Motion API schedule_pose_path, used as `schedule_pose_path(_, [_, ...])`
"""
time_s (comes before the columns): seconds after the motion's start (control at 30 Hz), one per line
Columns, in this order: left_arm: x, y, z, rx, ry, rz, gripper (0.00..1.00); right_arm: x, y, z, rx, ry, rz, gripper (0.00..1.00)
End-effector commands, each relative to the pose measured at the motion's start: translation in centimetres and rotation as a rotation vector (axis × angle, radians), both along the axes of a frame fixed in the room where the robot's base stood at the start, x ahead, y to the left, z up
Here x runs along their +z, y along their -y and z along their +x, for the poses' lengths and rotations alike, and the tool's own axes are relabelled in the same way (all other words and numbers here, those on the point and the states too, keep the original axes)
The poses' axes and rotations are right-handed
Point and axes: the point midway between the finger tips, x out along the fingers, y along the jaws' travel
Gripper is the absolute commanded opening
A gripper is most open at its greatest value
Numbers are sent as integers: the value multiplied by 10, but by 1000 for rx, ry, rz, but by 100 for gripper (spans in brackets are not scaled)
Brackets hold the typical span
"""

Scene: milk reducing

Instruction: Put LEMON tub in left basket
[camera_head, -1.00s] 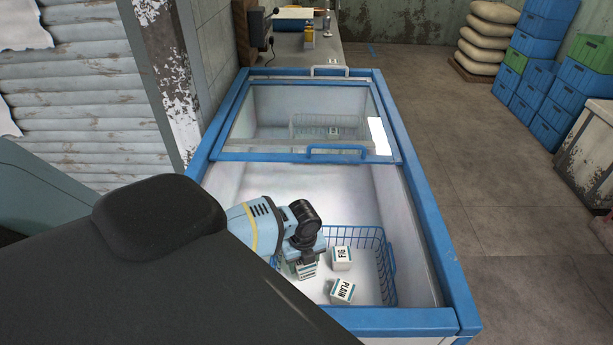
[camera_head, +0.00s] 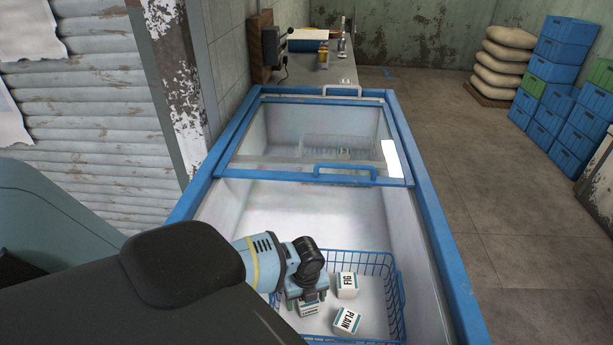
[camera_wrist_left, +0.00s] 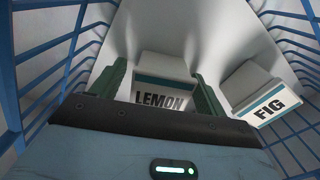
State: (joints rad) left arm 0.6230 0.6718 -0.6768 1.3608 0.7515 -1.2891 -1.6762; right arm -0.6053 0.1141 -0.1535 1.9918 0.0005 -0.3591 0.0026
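The LEMON tub (camera_head: 309,309) is a small white tub with a teal band. The left wrist view shows the fingers of my left gripper (camera_wrist_left: 160,92) too. Whether the tub touches the basket floor cannot be told. Within this basket, the FIG tub (camera_head: 347,286) and the PLAIN tub (camera_head: 346,321) lie to its right. My right gripper is out of view.
The chest freezer's blue rim (camera_head: 436,225) surrounds the basket. A glass lid (camera_head: 300,130) covers its far half, with another wire basket (camera_head: 325,147) below. My dark arm fills the lower left. Freezer floor beyond the near basket is clear.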

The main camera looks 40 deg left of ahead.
Motion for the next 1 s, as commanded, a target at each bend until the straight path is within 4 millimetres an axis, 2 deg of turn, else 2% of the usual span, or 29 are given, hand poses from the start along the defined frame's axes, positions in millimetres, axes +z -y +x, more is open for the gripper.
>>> schedule_pose_path(0.23, [1, 0, 0, 0, 1, 0, 74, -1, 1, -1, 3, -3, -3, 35])
schedule_pose_path(0.37, [11, 0, 2, -1, 4, 0, 74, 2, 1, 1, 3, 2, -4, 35])
schedule_pose_path(0.8, [94, 0, 1, -1, 6, 0, 74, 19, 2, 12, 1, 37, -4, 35])
schedule_pose_path(1.0, [117, 0, 1, -1, 3, 0, 74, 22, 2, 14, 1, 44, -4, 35])
